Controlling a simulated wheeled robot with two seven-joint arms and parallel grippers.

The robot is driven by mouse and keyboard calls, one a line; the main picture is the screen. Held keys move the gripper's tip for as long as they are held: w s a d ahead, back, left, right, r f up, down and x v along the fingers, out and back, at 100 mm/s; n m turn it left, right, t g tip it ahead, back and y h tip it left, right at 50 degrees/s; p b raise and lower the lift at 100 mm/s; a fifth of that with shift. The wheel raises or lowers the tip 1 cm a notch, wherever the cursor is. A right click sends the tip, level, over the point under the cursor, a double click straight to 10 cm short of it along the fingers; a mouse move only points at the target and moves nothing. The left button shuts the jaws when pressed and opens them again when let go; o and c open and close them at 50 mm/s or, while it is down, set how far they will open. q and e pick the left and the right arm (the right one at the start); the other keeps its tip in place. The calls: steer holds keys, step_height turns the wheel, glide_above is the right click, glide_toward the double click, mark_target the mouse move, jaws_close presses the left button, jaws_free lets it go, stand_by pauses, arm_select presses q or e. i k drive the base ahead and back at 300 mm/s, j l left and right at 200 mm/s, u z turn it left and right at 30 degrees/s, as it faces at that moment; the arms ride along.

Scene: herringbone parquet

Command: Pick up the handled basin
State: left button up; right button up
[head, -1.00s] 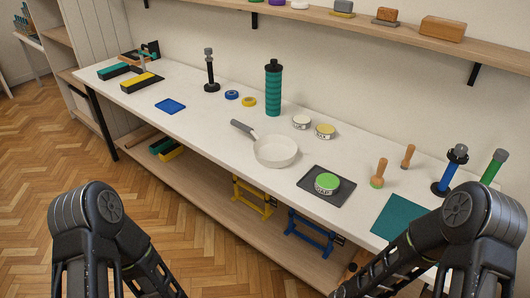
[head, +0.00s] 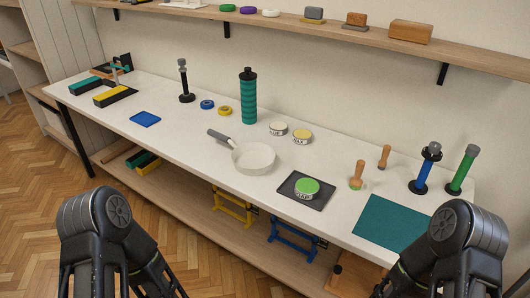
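The handled basin (head: 254,158) is a round, shallow, cream-white pan near the front edge of the white bench. Its grey handle (head: 219,136) points to the back left. It stands upright and nothing touches it. My left and right arms show at the lower left and lower right, well in front of the basin. Both grippers are below the frame and hidden, so neither is seen near the basin.
A dark tray with a green-lidded tin (head: 307,188) stands right of the basin. Two tins (head: 302,136), tape rolls (head: 207,104) and a teal bottle (head: 248,97) stand behind it. A blue mat (head: 146,119) lies left. A shelf (head: 350,31) runs above.

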mark_target(253, 159)
steer(key=j+z, duration=0.3)
steer(key=z, duration=0.15)
steer(key=j+z, duration=0.3)
steer(key=z, duration=0.15)
steer(key=j+z, duration=0.25)
steer(key=z, duration=0.2)
steer(key=k+j+z, duration=0.1)
steer(key=j, duration=0.25)
steer(key=k+j, duration=0.2)
steer(key=j, duration=0.15)
steer(key=k+j+z, duration=0.15)
steer(key=j, duration=0.15)
steer(key=k+j, duration=0.15)
steer(key=j, duration=0.2)
steer(key=z, duration=0.05)
